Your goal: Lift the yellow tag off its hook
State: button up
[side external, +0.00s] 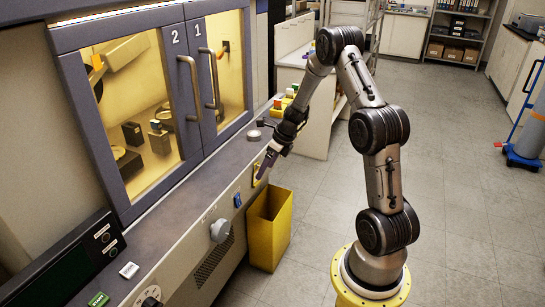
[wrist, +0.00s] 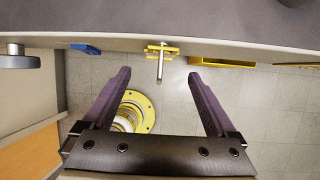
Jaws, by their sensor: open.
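The yellow tag (wrist: 152,49) hangs on a pale metal hook (wrist: 160,68) on the front face of the bench. My gripper (wrist: 159,74) is open and empty. In the wrist view its two purple fingers point toward the bench front, one on each side of the hook, and the tag lies just beyond the fingertips. The side view shows my gripper (side external: 266,165) tilted downward close beside the tag. I cannot tell whether a finger touches it.
A blue tag (side external: 237,201) and a round grey knob (side external: 219,230) are on the bench front, left of the yellow tag. A yellow bin (side external: 269,230) stands on the floor below. The cabinet doors (side external: 190,85) are above the bench. Open floor lies to the right.

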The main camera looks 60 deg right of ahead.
aim_at(258, 184)
jog(key=shift+x, duration=3)
jog(key=shift+w, duration=0.1)
grip_shut()
jog(key=shift+s+r, duration=0.15)
jog(key=shift+s, duration=0.05)
jog(key=shift+s+r, duration=0.15)
jog(key=shift+s, duration=0.15)
jog(key=shift+s+r, duration=0.25)
jog(key=shift+s, duration=0.1)
jog(key=s, duration=0.8)
